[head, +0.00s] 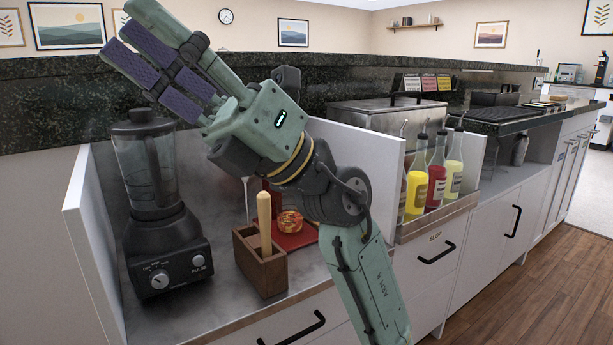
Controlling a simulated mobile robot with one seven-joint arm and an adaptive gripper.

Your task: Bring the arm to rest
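My gripper (131,34) is raised at the upper left, above the counter and in front of the dark stone ledge. Its green fingers with purple pads point up and to the left. The fingers look spread, with the pads showing and nothing between them. My arm (352,235) rises from the bottom edge, bends at a dark joint and leans left over the counter. It hides part of the counter and of the white divider behind it. The gripper touches nothing that I can see.
A black blender (160,215) stands below the gripper. A wooden holder (262,268) with a pale-handled tool and a red board (298,238) lie near the arm. Several sauce bottles (436,185) stand right of it. The wooden floor (560,290) is clear at right.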

